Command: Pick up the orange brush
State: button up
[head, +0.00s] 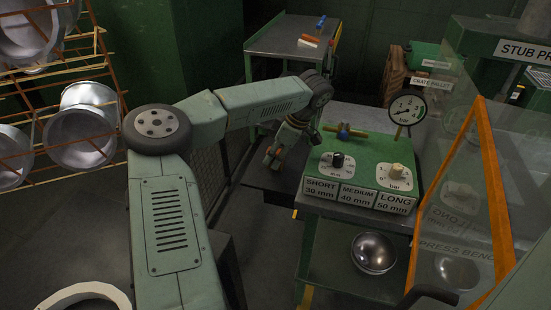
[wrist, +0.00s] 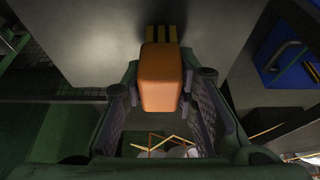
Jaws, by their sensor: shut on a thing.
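The orange brush (wrist: 161,80) is between the two fingers of my gripper (wrist: 162,98) in the wrist view. Its blocky orange body faces the camera, and its striped dark and yellow end points away toward a grey surface. My gripper is shut on it. In the head view my gripper (head: 272,157) points down over a dark low surface, left of the green press bench. The brush is small and hard to make out there. I cannot tell whether it touches the surface.
The green bench (head: 345,160) with dials and a gauge (head: 406,108) stands just right of my gripper. A grey table (head: 283,40) with small orange, white and blue items is behind. A wire rack of pots (head: 88,125) is at left. A blue bin (wrist: 288,55) shows in the wrist view.

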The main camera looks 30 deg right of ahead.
grip_shut()
jog(key=shift+r, duration=0.1)
jog(key=shift+r+b, duration=0.5)
jog(key=shift+r, duration=0.05)
notch_tip(320, 180, up, 2)
jog(key=shift+r+b, duration=0.1)
jog(key=shift+b, duration=0.6)
jog(key=s+a+b, duration=0.2)
jog(key=s+a, duration=0.1)
jog(key=s, duration=0.4)
jog(key=s+a+r+b, duration=0.1)
jog(key=s+a+b, duration=0.2)
jog(key=s, duration=0.4)
jog(key=shift+s+a+r, duration=0.2)
jog(key=shift+a+r, duration=0.05)
jog(key=shift+a, duration=0.25)
jog(key=shift+o, duration=1.1)
grip_release()
jog(key=c, duration=0.5)
